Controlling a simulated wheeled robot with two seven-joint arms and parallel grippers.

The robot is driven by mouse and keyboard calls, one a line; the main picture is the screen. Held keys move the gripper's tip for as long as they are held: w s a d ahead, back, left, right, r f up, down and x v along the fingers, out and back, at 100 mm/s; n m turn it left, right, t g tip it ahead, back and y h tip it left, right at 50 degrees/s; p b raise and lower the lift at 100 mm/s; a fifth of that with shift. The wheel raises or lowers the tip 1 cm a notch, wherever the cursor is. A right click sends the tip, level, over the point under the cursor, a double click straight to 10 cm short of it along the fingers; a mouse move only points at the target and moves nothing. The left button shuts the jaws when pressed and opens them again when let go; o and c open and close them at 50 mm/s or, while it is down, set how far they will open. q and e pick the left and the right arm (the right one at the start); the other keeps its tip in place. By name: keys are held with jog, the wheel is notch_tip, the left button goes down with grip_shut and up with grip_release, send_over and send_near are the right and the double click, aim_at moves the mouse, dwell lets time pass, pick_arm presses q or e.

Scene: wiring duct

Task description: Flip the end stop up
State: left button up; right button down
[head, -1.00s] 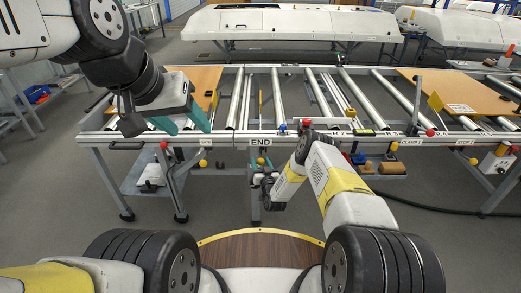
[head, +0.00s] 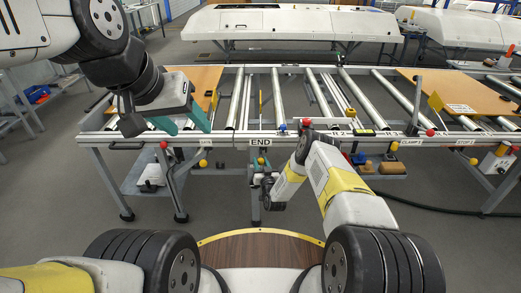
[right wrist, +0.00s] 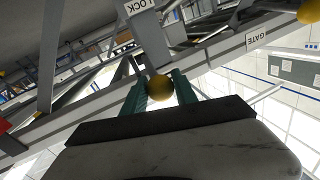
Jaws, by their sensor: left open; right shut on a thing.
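The END label (head: 261,142) is on the front rail of the roller table, left of my right forearm. My right gripper (head: 262,164) is just below that label. In the right wrist view its two teal fingers (right wrist: 160,88) are shut on a yellow ball knob (right wrist: 160,88), one finger on each side. I cannot tell how the end stop itself stands. My left gripper (head: 182,121) is open and empty over the left end of the table, beside a wooden board (head: 206,78).
Another yellow knob (head: 203,163) and a red knob (head: 164,145) hang on the front rail to the left. A red knob (head: 307,121) is near my right forearm. Rollers (head: 278,100) fill the table top. A GATE label (right wrist: 257,38) shows in the right wrist view.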

dwell(0.6)
jog(key=shift+s+f, duration=0.1)
jog(key=shift+f, duration=0.6)
jog(key=c, duration=1)
grip_release()
jog(key=v, duration=0.7)
jog(key=shift+s+d, duration=0.15)
jog(key=shift+s, duration=0.25)
jog(key=shift+w+r, duration=0.1)
